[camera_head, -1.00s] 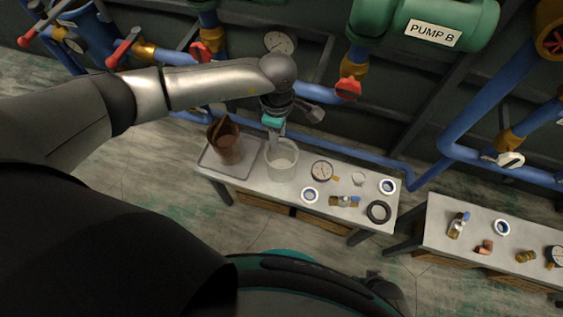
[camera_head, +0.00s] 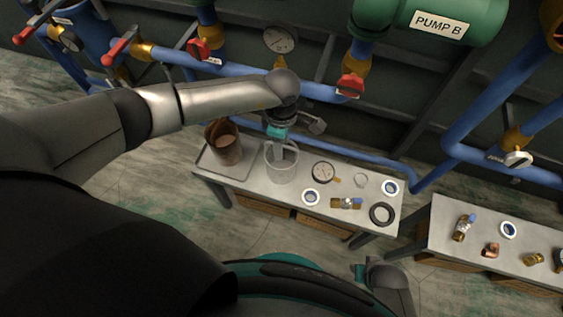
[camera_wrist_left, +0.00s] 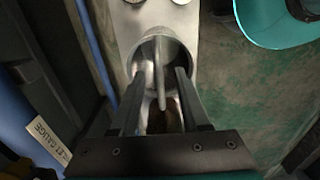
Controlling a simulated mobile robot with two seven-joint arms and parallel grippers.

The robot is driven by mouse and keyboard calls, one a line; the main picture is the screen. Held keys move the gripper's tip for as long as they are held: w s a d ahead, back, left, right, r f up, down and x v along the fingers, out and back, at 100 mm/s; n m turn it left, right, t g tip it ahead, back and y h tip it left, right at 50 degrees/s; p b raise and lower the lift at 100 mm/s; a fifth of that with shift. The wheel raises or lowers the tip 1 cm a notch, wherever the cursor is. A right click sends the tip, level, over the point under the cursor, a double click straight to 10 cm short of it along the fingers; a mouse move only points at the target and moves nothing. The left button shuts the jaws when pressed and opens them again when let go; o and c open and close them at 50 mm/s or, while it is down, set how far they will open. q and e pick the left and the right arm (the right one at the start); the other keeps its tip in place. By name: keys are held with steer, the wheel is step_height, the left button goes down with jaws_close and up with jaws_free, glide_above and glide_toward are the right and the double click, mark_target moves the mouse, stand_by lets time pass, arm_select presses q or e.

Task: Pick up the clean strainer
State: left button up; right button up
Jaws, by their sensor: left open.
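The clean strainer (camera_head: 281,172) is a pale grey, open-topped cylinder standing upright on the bench (camera_head: 328,211). It also shows in the left wrist view (camera_wrist_left: 143,52), with a thin upright bar across its mouth. My left gripper (camera_head: 282,150) points down at the strainer's mouth from above. In the left wrist view its two fingers are apart, one on each side of the bar, and do not close on it. Whether the fingertips are inside the rim is hard to tell. A grey and teal part of my right arm shows low in the head view; its fingers cannot be made out.
A brown, dirty strainer (camera_head: 228,150) stands in a shallow tray (camera_head: 208,166) just left. Blue pipes and red-handled valves run behind. A second bench (camera_head: 450,236) stands right.

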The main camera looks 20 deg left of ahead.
arm_select(q)
steer(key=shift+c, duration=0.2)
jaws_close()
stand_by(1.1)
